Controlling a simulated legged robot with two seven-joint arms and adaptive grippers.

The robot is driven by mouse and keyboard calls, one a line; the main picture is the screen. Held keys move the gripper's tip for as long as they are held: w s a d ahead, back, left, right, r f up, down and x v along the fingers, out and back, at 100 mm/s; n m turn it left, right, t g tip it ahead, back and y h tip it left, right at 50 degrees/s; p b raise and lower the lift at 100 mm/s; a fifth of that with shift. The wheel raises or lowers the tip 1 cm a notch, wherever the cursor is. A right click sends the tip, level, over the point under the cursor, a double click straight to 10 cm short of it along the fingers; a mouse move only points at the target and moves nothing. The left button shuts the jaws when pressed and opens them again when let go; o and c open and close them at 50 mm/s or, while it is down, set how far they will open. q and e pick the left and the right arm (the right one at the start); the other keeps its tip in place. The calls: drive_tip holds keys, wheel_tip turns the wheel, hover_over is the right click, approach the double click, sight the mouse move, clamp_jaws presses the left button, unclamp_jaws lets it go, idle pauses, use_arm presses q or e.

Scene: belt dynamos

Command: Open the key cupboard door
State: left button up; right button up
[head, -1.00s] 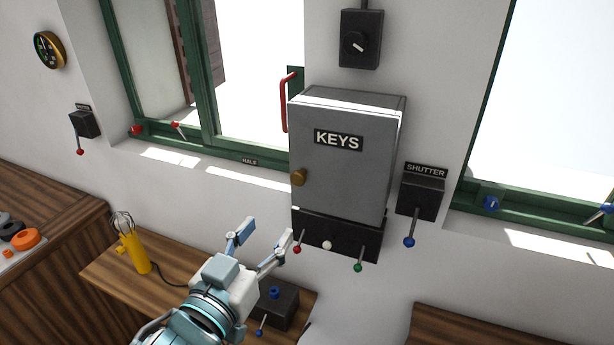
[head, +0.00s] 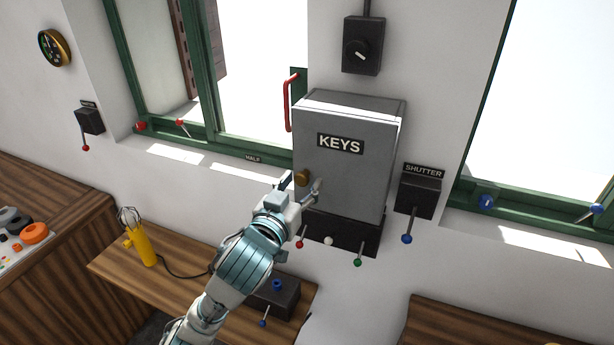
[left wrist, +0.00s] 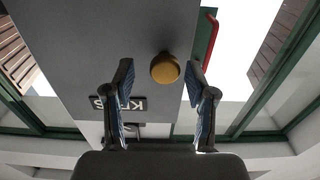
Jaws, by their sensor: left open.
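The grey key cupboard (head: 350,175) with its KEYS label (head: 340,144) hangs on the white wall, its door shut. Its round brass knob (head: 302,178) is at the door's left edge. My left gripper (head: 301,184) is open at the knob, with a finger to either side of it in the head view. In the left wrist view the knob (left wrist: 165,68) shows between the spread fingers of the gripper (left wrist: 160,85), a little beyond their tips, and neither finger appears to touch it. The cupboard door (left wrist: 100,45) fills much of that view. My right gripper is not in view.
A black panel (head: 340,238) with red, white and green knobs is below the cupboard. The SHUTTER lever box (head: 419,195) is to its right, a rotary switch (head: 362,50) above. A red handle (head: 289,103) is on the left window. A yellow tool (head: 143,245) stands on the bench below.

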use_arm(q)
drive_tip(key=shift+w+a, duration=0.15)
drive_tip(key=shift+w, duration=0.4)
drive_tip(key=shift+w+a, duration=0.15)
drive_tip(key=shift+w, duration=0.4)
drive_tip(key=shift+d, duration=0.7)
drive_tip(key=c, duration=0.7)
drive_tip(key=shift+s, duration=0.1)
clamp_jaws()
drive_tip(key=shift+a, duration=0.3)
